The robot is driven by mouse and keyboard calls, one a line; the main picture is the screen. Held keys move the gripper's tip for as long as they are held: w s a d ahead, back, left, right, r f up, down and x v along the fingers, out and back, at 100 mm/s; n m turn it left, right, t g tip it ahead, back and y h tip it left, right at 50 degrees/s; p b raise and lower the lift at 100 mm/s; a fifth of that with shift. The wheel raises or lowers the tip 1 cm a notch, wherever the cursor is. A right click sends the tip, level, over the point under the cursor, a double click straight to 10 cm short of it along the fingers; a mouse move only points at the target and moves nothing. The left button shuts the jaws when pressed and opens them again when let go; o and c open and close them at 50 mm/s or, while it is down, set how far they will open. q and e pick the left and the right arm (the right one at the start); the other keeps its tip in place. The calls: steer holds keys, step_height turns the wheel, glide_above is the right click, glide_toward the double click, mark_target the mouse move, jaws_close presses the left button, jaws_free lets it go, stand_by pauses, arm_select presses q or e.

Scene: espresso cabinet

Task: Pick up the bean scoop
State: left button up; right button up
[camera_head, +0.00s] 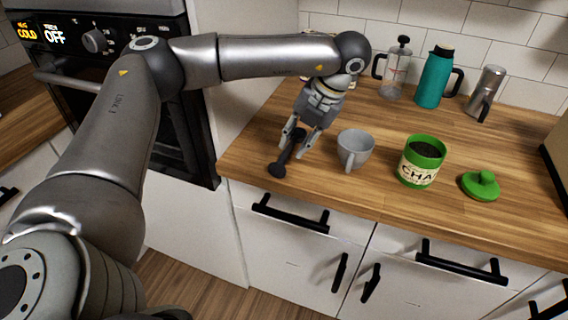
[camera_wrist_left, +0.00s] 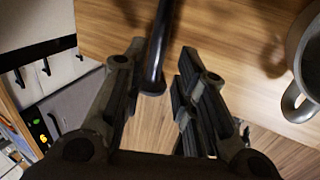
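The bean scoop (camera_head: 278,169) is a dark, thin tool near the left front of the wooden counter, its rounded end toward the front edge. My left gripper (camera_head: 291,139) points down at it from behind, with one finger on each side of its dark handle. In the left wrist view the dark handle (camera_wrist_left: 157,50) reaches between the parted fingers (camera_wrist_left: 158,95), with a gap visible on each side. The gripper looks open. Part of the scoop is hidden by the gripper and cropped in the wrist view. My right gripper is not in view.
A grey cup (camera_head: 355,148) stands close to the right of the gripper. Farther right are a green canister (camera_head: 421,162) of dark contents and its green lid (camera_head: 481,186). A French press (camera_head: 394,76), teal jug (camera_head: 434,78) and steel pot (camera_head: 487,92) stand behind.

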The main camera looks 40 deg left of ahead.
mark_target(286, 155)
arm_select(q)
steer(key=b+x, duration=0.2)
steer(key=x, duration=0.3)
steer(key=shift+s+a+f+b, duration=0.15)
steer(key=shift+s+b, duration=0.1)
steer(key=shift+b, duration=0.1)
jaws_close()
